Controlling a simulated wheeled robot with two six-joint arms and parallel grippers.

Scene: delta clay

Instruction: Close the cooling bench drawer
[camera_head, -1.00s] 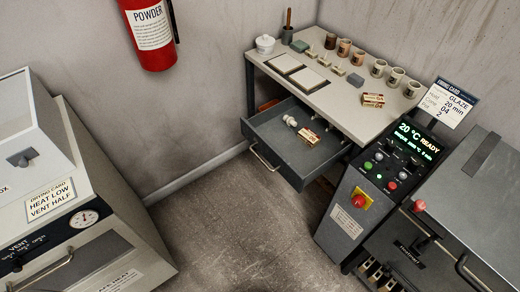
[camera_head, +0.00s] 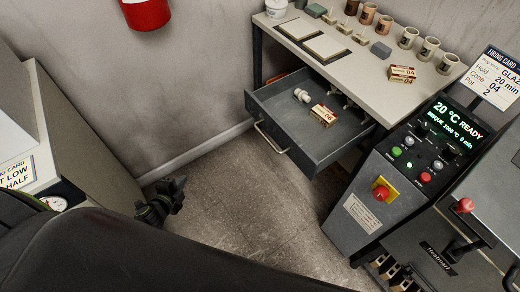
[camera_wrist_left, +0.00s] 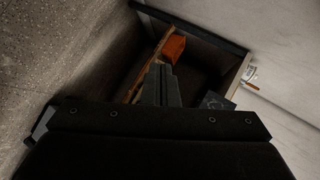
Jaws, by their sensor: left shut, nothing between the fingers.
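The cooling bench (camera_head: 352,70) stands against the back wall. Its grey drawer (camera_head: 318,157) is pulled out, with a bar handle (camera_head: 268,138) on its front. A small white object (camera_head: 301,95) and a small printed box (camera_head: 323,115) lie inside it. My left gripper (camera_head: 176,190) is shut and empty, left of the drawer and apart from the handle. In the left wrist view its closed fingers (camera_wrist_left: 161,84) point towards a dark framed space with an orange object (camera_wrist_left: 173,48); I cannot clearly make out the drawer there. My right gripper is not in view.
The control panel (camera_head: 405,165) with a red knob stands close to the drawer's right. Pots, tiles and a box (camera_head: 402,74) sit on the bench top. A pale cabinet (camera_head: 75,145) is at the left. Bare floor (camera_head: 245,215) lies before the drawer.

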